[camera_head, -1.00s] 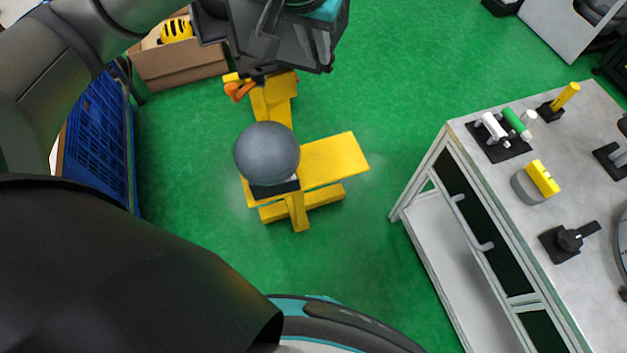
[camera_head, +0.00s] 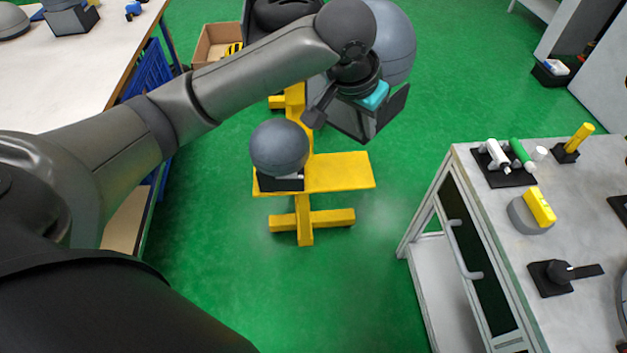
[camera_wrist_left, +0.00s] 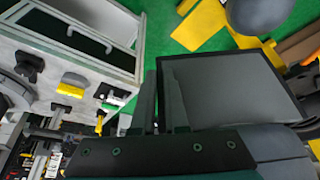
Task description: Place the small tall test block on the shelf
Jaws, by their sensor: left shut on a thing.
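My left gripper (camera_head: 355,112) is shut on a dark grey, flat-faced block (camera_head: 347,122), held in the air above and right of the yellow stand. The block's broad dark face fills much of the left wrist view (camera_wrist_left: 232,85), beside the fingers. A large grey ball (camera_head: 397,45) shows just behind the gripper; I cannot tell whether it belongs to the block. The yellow stand has a flat yellow plate (camera_head: 340,171), perhaps the shelf. A grey ball (camera_head: 280,145) on a black piece sits at its left end. My right gripper is not in view.
A workbench (camera_head: 465,265) with tools stands at the right. A white table (camera_head: 90,60) is at upper left, near a blue crate (camera_head: 150,72) and a cardboard box (camera_head: 212,42). Green floor is clear between stand and workbench.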

